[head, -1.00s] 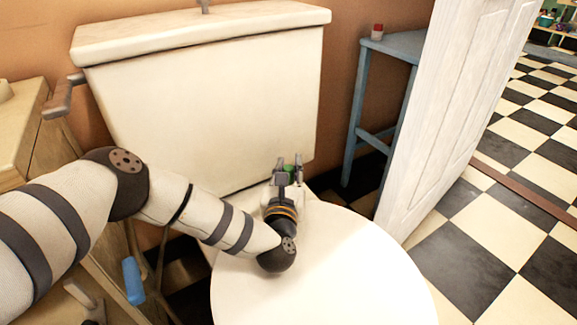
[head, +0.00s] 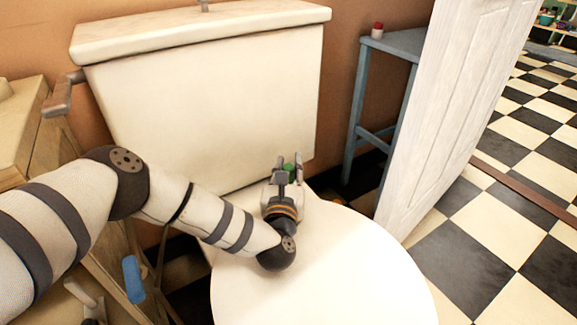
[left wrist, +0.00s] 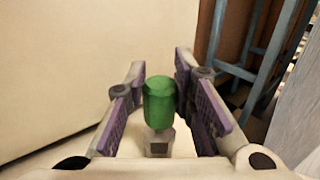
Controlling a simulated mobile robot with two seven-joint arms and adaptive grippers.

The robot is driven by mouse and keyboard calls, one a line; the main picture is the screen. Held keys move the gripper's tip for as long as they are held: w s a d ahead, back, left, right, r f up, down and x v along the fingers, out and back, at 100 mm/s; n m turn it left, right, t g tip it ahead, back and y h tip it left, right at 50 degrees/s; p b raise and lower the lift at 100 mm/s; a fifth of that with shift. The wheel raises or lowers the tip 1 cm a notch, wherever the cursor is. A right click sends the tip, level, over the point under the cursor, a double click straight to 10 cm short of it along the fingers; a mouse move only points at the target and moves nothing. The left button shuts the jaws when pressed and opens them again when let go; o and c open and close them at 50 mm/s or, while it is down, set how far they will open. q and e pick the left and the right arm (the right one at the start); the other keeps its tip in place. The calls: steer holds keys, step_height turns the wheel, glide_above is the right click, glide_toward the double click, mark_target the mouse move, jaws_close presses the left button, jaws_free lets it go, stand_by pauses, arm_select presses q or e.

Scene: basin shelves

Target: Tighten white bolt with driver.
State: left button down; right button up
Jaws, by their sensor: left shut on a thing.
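The green driver (head: 289,171) is between the fingers of my left gripper (head: 289,167), just above the back of the white toilet seat, near the tank. In the left wrist view the green handle (left wrist: 159,102) stands upright between the two purple-padded fingers, and my left gripper is shut on it. A small pale block-like piece (left wrist: 158,143) shows right below the handle; I cannot tell if it is the white bolt or part of the driver. The white bolt is not clearly seen. My right gripper is not in view.
The toilet tank (head: 205,110) rises behind my gripper. A blue stool (head: 400,43) holding a small red-and-white jar (head: 377,30) and a white door (head: 440,110) stand to the right. A blue-handled item (head: 133,279) is at lower left. The toilet lid (head: 330,270) is bare.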

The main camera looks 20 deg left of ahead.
arm_select(q)
steer(key=c, duration=1.3)
jaws_free()
steer(key=v, duration=1.2)
steer(key=c, duration=0.3)
